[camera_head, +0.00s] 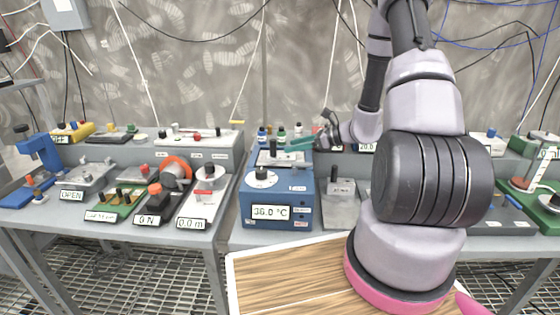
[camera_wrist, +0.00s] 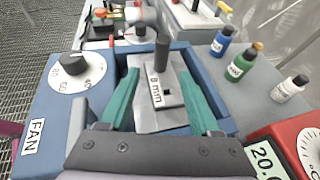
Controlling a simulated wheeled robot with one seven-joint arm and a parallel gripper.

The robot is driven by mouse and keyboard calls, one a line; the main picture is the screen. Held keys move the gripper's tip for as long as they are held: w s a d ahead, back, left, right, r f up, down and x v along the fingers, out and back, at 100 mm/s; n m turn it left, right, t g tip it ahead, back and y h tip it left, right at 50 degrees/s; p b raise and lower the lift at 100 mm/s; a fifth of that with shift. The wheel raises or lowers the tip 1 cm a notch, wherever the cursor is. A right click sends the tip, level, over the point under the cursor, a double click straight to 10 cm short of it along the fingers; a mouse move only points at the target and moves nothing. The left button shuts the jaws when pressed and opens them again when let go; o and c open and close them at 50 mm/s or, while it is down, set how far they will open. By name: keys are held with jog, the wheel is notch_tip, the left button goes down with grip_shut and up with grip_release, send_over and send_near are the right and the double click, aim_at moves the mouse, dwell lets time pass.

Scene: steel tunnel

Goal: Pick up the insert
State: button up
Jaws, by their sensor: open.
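The insert (camera_wrist: 147,117) is a light grey metal block with an "8 mm" label and an upright dark post (camera_wrist: 162,52). It sits in the recessed top of a blue device (camera_head: 277,208) that shows 36.0 °C. In the head view the dark post of the insert (camera_head: 273,147) rises above the blue device. My gripper (camera_wrist: 157,76) is open, with one teal finger on each side of the insert in the wrist view. Whether the fingers touch it, I cannot tell. In the head view my gripper (camera_head: 296,144) is at the device's top, reaching in from the right.
Several small bottles, including a blue one (camera_wrist: 222,40) and a green one (camera_wrist: 241,62), stand behind the device. A red-cased unit (camera_wrist: 300,138) is close on the right. A dial (camera_wrist: 75,68) and FAN label are on the device's front. Other instruments crowd the bench.

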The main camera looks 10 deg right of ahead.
aim_at(273, 156)
jog(key=x, duration=0.8)
jog(key=shift+w+a, duration=0.3)
jog(key=shift+w, duration=0.05)
grip_shut()
dwell(1.0)
